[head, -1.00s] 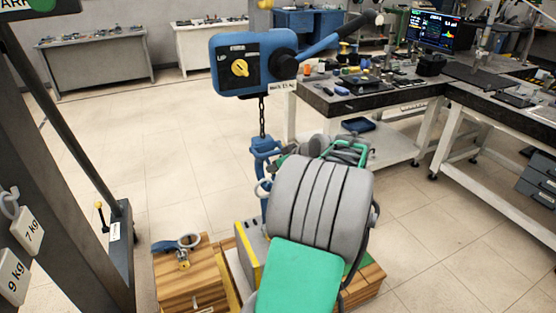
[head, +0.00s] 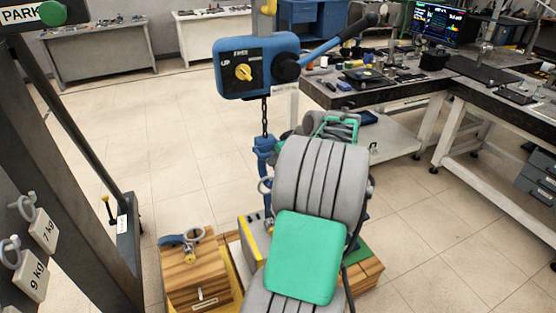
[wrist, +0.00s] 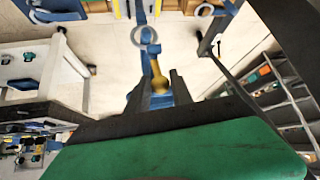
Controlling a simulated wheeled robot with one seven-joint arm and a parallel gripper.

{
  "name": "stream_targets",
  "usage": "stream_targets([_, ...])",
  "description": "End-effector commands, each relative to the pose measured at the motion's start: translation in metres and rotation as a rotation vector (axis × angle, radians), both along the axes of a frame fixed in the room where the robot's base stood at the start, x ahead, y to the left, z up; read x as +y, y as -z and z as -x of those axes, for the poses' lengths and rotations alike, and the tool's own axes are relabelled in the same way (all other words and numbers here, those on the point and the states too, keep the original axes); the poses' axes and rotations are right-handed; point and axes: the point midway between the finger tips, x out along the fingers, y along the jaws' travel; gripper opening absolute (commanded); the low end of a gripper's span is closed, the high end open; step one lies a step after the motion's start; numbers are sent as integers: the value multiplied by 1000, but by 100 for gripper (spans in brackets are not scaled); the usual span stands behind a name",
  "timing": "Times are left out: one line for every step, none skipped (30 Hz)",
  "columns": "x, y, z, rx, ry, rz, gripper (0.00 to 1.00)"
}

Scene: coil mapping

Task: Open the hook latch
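A blue hook (head: 264,160) hangs on a chain below the blue hoist box (head: 257,67) in the head view; my arm partly covers its right side. In the wrist view the blue hook (wrist: 181,94) is straight ahead of my gripper (wrist: 157,90), with a pale ring (wrist: 147,35) beyond. A small yellow piece (wrist: 157,75), seemingly the latch, shows between the two dark fingers. The fingers are apart. I cannot tell whether either touches the yellow piece. In the head view my gripper is mostly hidden behind my own arm.
A wooden block (head: 199,275) with a shackle (head: 187,240) on top stands left of the hook. Hanging weights (head: 34,279) and a dark post are at the left. A workbench (head: 385,99) stands behind at the right. Open floor lies between.

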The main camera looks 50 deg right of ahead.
Motion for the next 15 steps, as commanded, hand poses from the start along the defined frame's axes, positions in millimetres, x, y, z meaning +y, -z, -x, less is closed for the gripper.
stream_targets([0, 1, 0, 1, 0, -2, 33])
stream_targets([0, 1, 0, 2, 1, -2, 35])
stream_targets([0, 2, 1, 2, 1, -2, 38])
stream_targets([0, 2, 1, 2, 0, -3, 41])
stream_targets([1, 2, 1, 2, 1, -4, 43])
stream_targets([1, 2, 1, 3, 1, -4, 44])
stream_targets([1, 3, 1, 3, 1, -4, 44])
stream_targets([1, 3, 1, 3, 0, -5, 44])
stream_targets([1, 3, 1, 4, 1, -6, 44])
stream_targets([1, 3, 1, 4, 1, -6, 44])
stream_targets([1, 3, 1, 4, 1, -6, 44])
stream_targets([1, 3, 1, 4, 1, -6, 44])
stream_targets([1, 2, 2, 4, 1, -6, 44])
stream_targets([1, 1, 3, 4, 2, -5, 44])
stream_targets([1, -3, 6, 3, 1, -4, 44])
